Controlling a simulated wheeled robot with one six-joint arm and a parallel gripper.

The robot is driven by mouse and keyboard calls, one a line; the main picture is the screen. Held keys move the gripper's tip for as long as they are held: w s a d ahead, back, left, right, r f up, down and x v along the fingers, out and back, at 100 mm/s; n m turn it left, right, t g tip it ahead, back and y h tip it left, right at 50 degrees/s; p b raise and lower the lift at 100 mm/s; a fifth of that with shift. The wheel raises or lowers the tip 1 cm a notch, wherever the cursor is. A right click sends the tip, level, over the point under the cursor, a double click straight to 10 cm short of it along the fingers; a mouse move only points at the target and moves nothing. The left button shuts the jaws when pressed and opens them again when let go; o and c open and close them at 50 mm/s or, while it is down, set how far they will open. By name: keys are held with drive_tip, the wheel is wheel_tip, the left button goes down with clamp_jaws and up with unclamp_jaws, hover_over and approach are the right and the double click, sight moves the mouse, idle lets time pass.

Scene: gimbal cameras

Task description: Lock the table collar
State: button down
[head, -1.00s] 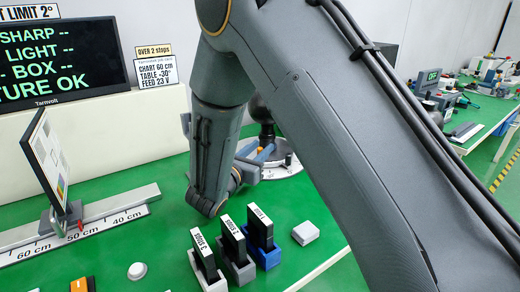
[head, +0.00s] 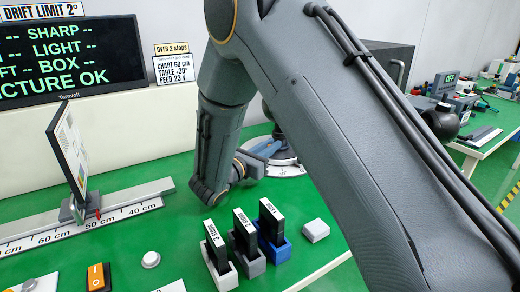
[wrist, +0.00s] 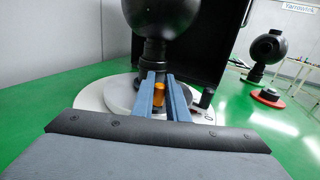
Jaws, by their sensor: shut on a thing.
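The round turntable (wrist: 122,97) is grey on a wider white base, with a dark ball-shaped device (wrist: 155,20) on a black post above it. An orange peg (wrist: 159,90) stands at the turntable's near side. My gripper (wrist: 160,80) has its two blue fingers on either side of the peg, shut on it. In the head view, my gripper (head: 265,150) reaches the turntable (head: 288,168), partly hidden behind my arm; the peg cannot be made out there. The collar itself is not clearly distinguishable.
Three labelled blocks in holders (head: 245,245) and a light grey box (head: 316,231) stand before the arm. A chart panel (head: 70,150) stands on a ruled rail (head: 110,208) at left. A dark box (wrist: 205,45) stands behind the turntable, and another ball device (wrist: 268,47) farther right.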

idle(0.3)
drive_tip(key=c, duration=1.7)
unclamp_jaws()
drive_tip(key=shift+c, duration=0.2)
drive_tip(key=v, duration=0.7)
drive_tip(key=shift+s+a, duration=0.25)
drive_tip(key=shift+a, duration=0.1)
drive_tip(key=shift+d, duration=0.1)
